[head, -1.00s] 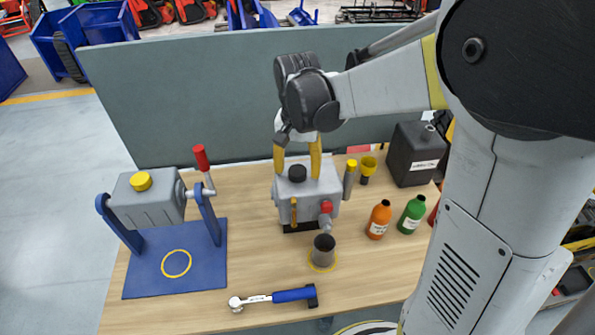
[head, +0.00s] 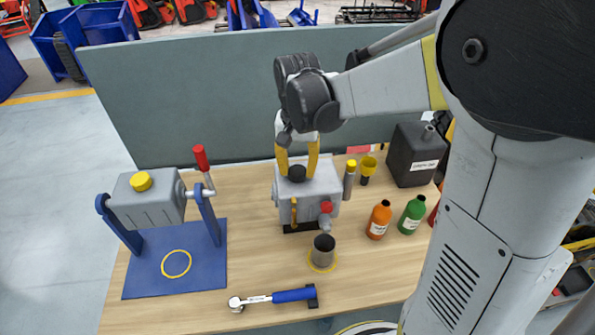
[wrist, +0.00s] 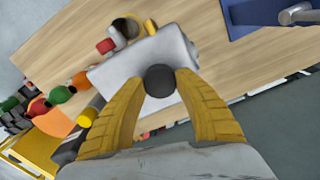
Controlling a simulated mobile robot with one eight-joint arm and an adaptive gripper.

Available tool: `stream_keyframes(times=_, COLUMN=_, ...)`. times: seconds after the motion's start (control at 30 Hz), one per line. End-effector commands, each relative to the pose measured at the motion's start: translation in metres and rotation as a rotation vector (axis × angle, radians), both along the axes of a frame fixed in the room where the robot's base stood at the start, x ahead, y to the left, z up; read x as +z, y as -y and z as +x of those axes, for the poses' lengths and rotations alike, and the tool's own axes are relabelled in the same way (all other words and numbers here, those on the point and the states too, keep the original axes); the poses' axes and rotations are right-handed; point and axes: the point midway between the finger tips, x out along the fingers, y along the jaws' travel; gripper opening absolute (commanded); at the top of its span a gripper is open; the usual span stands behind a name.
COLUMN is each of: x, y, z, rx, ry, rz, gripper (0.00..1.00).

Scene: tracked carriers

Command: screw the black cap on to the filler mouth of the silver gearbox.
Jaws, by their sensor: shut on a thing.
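The silver gearbox (head: 318,197) stands on the wooden table, near the middle in the head view. The black cap (head: 297,173) is at its top; it also shows in the wrist view (wrist: 160,81) over the gearbox (wrist: 122,78). My gripper (head: 298,168), with yellow fingers, points down above the gearbox and is shut on the black cap. In the wrist view the fingertips (wrist: 161,84) touch the cap from both sides. The filler mouth is hidden under the cap, so I cannot tell how far the cap is seated.
A grey cup (head: 323,248) stands in front of the gearbox on a yellow ring. Right are orange (head: 379,221) and green (head: 412,215) bottles and a black canister (head: 414,158). A blue-framed grey tank (head: 146,199) is left; a blue-handled wrench (head: 280,297) lies in front.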

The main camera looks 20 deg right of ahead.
Motion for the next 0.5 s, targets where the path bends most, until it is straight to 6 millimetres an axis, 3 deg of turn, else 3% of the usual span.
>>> stream_keyframes(times=0.4, x=-0.0004, y=0.0002, z=-0.0003, rx=-0.698, ry=0.000, rz=0.000, gripper=0.08)
stream_keyframes(times=0.5, x=-0.0004, y=0.0002, z=-0.0003, rx=-0.798, ry=0.000, rz=0.000, gripper=0.08)
